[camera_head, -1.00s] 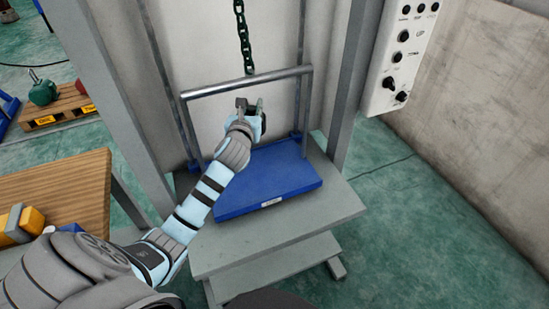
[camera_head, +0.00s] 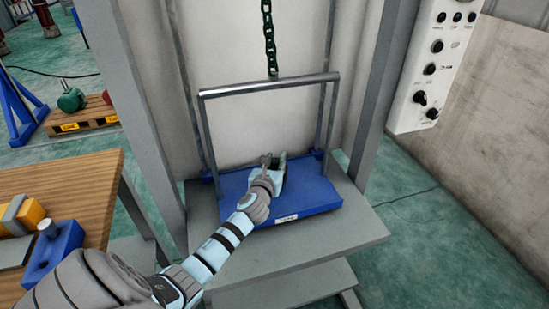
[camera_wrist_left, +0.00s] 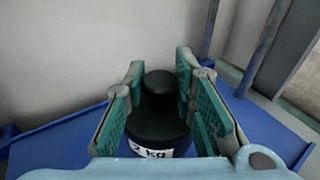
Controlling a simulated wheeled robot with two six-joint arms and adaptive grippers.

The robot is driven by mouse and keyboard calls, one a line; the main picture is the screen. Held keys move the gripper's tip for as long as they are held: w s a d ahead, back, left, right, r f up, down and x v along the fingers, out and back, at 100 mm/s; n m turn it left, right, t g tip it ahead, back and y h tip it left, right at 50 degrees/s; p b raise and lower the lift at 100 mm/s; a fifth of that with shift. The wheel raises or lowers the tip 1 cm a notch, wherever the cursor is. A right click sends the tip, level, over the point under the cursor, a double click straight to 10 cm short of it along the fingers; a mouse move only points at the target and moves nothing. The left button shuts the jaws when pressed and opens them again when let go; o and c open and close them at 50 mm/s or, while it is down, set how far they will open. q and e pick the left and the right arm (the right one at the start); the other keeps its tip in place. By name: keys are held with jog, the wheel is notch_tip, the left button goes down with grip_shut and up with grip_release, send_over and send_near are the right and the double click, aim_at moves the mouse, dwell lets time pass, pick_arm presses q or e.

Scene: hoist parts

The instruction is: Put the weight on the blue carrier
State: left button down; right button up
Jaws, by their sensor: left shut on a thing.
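The blue carrier (camera_head: 312,196) is a flat platform with a grey bar frame, under a chain, and its blue surface also shows in the left wrist view (camera_wrist_left: 62,145). My left gripper (camera_head: 273,160) is over the platform, inside the frame and below its top bar. In the left wrist view its green-padded fingers (camera_wrist_left: 160,95) are shut on the knob of a dark weight (camera_wrist_left: 157,128) labelled "2 kg". The weight is hidden by the gripper in the head view. I cannot tell whether its base touches the platform. My right gripper is not in view.
The carrier sits on a grey stand (camera_head: 345,235) between grey posts. A dark chain (camera_head: 269,40) hangs above the bar. A control box (camera_head: 432,70) is at the right. A wooden table (camera_head: 75,190) with yellow and blue parts is at the left.

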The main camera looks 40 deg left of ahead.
pick_arm(q)
jog(key=shift+s+f+b, duration=0.2)
jog(key=shift+f+b, duration=0.3)
jog(key=shift+f, duration=0.1)
jog(key=shift+s+f+b, duration=0.15)
jog(key=shift+f+b, duration=0.35)
jog(key=shift+f, duration=0.1)
jog(key=shift+d+f, duration=0.1)
jog(key=shift+f, duration=0.2)
jog(key=shift+w, duration=0.15)
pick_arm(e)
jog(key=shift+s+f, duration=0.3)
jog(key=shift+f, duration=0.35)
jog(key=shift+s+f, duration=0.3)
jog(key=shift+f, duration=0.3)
pick_arm(q)
jog(key=c, duration=1.5)
grip_release()
jog(key=shift+f, duration=0.15)
jog(key=shift+o, duration=0.8)
jog(key=shift+s, duration=0.2)
jog(key=shift+s+d, duration=0.1)
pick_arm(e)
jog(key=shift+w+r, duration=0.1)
pick_arm(q)
jog(key=p+v, duration=0.3)
jog(key=v, duration=0.9)
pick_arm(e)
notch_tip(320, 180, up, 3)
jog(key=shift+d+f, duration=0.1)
